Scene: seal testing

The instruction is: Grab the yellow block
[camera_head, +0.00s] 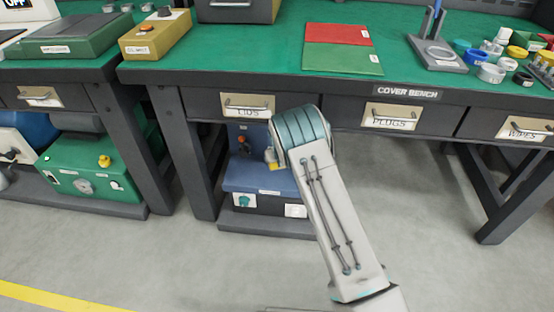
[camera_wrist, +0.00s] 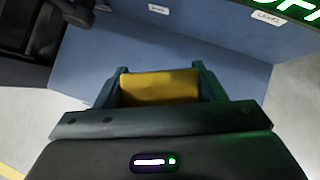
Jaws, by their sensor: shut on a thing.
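The yellow block (camera_wrist: 160,87) is between the two dark teal fingers of my gripper (camera_wrist: 160,78) in the wrist view. The fingers are shut on it, one at each side. Behind the block is the flat blue top of a machine (camera_wrist: 245,75). I cannot tell whether the block touches that surface. In the head view, a small yellow patch (camera_head: 277,165) shows beside my arm, above the blue machine (camera_head: 240,178) under the cover bench. My arm hides most of the gripper there.
The cover bench (camera_head: 290,75) stands over the blue machine, with its drawer fronts and dark legs close around it. Rings and plugs lie at the right of its top, near a red and green mat (camera_head: 315,58). Open grey floor (camera_head: 150,250) lies in front.

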